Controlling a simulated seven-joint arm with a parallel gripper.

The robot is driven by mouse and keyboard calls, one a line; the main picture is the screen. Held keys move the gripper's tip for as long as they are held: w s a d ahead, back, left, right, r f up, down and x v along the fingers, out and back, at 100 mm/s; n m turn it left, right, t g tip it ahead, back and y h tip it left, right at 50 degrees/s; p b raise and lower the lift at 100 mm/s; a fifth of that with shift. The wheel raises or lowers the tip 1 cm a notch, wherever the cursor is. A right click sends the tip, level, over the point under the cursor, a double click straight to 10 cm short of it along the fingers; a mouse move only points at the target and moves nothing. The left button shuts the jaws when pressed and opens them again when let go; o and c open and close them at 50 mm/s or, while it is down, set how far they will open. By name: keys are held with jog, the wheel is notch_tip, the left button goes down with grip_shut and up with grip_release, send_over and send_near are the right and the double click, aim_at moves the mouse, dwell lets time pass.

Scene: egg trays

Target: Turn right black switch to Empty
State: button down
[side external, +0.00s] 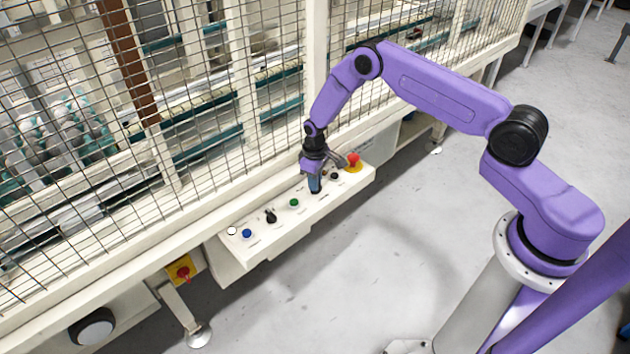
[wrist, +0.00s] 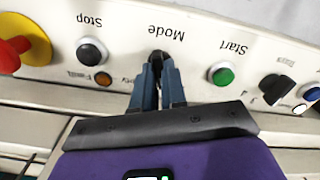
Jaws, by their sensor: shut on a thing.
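The right black switch (wrist: 159,56) is on the cream panel by the upside-down word "Mode" in the wrist view. My gripper (wrist: 158,70) has its two blue fingers shut on it, one on each side. In the side external view my gripper (side external: 315,187) reaches down onto the panel and hides this switch. The fingers cover part of the small lettering around the switch, so I cannot tell which mark it points to. Another black switch (side external: 270,216) stands further left on the panel, and it also shows at the right of the wrist view (wrist: 276,89).
A green button (side external: 294,203) is left of my gripper, with a blue button (side external: 247,233) and a white button (side external: 231,230) further left. A black button (wrist: 91,51) marked "Stop" and a red emergency button (side external: 353,158) are close on the other side. A wire-mesh fence (side external: 95,150) rises behind the panel.

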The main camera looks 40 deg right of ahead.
jog(key=m, duration=0.5)
jog(key=shift+m, duration=0.4)
jog(key=m, duration=0.6)
jog(key=c, duration=1.2)
grip_release()
jog(key=shift+r, duration=0.1)
jog(key=shift+r, duration=2.4)
notch_tip(320, 180, up, 22)
